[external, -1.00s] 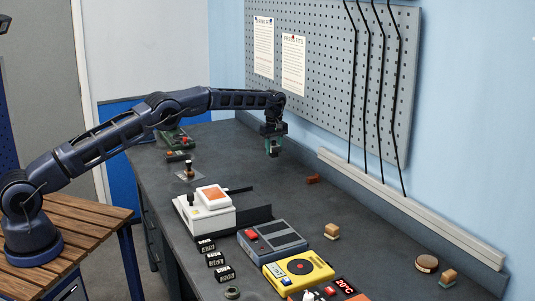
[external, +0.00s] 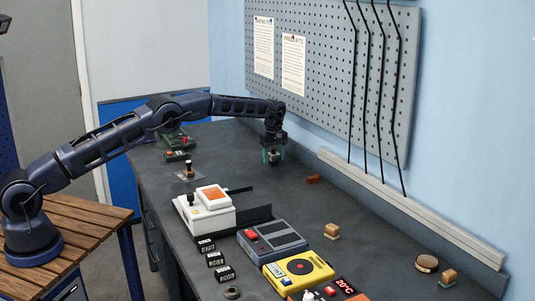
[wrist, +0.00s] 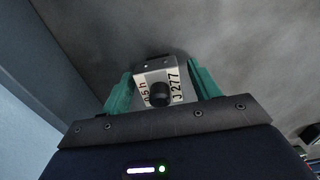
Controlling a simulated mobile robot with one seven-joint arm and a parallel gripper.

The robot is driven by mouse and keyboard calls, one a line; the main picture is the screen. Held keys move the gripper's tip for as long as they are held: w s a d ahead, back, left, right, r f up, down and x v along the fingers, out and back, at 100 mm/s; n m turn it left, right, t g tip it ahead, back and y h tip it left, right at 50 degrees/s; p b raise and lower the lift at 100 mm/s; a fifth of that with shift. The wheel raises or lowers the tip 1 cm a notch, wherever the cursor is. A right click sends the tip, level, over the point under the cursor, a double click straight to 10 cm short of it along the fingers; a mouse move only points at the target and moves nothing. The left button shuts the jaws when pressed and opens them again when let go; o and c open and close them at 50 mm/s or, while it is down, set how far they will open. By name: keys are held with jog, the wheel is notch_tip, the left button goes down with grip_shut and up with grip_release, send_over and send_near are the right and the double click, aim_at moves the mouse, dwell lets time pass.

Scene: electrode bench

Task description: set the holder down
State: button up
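The holder's underside is hidden.
A white device with an orange top (external: 212,196) and a dark low tray stand nearer. The wall with the pegboard (external: 330,80) rises behind. Bench around the holder is clear.

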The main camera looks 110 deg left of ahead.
jog(key=shift+r, duration=0.15)
notch_tip(320, 180, up, 12)
dwell(0.5)
